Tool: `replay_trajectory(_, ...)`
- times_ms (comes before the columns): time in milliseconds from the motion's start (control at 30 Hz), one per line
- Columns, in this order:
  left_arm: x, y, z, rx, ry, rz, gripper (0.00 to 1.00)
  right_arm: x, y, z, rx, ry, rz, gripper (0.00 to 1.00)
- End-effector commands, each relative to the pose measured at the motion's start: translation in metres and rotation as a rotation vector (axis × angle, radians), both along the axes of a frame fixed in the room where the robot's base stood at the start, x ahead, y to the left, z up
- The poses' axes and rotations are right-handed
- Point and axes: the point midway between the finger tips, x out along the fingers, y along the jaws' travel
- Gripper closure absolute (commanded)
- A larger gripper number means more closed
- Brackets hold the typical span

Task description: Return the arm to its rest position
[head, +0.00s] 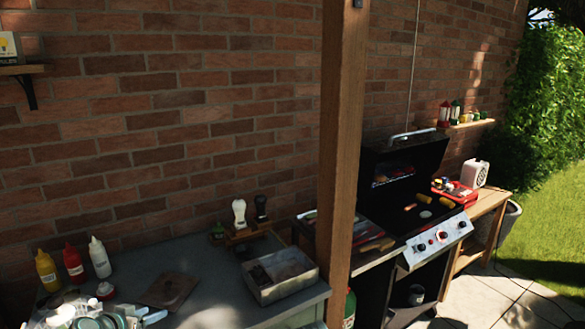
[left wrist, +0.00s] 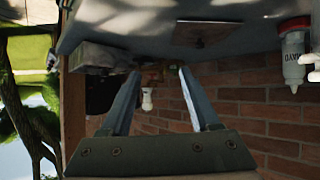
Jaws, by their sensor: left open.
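My left gripper (head: 149,314) is low at the bottom left of the head view, over the near left part of the grey counter (head: 215,285). In the left wrist view, which is upside down, its two fingers (left wrist: 158,73) stand wide apart with nothing between them. The fingers point towards the white shaker (head: 239,213) and dark shaker (head: 261,208) at the wall, well short of them. My left arm (head: 62,312) comes in from the bottom left corner. My right gripper is in neither view.
Red (head: 73,263), yellow (head: 47,270) and white (head: 100,258) bottles stand behind my left arm. A flat brown board (head: 169,291) lies close to the gripper. A metal tray (head: 279,292) sits farther right, before a wooden post (head: 345,140) and a grill (head: 437,240).

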Motion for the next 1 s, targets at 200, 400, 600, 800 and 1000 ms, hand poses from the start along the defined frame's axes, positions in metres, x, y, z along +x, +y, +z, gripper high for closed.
replay_trajectory(200,0.0,-0.076,-0.038,-0.028,0.148,-0.115,0.38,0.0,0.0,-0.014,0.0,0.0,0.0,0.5)
replay_trajectory(400,-0.024,-0.175,-0.09,-0.019,0.397,-0.237,0.38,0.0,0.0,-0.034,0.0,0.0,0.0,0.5)
replay_trajectory(600,-0.075,-0.259,-0.14,0.081,0.682,-0.287,0.38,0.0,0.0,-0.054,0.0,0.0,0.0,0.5)
replay_trajectory(800,-0.127,-0.305,-0.169,0.245,0.882,-0.241,0.38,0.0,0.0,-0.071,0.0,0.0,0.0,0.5)
replay_trajectory(1000,-0.157,-0.322,-0.178,0.367,0.965,-0.168,0.38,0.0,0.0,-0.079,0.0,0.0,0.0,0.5)
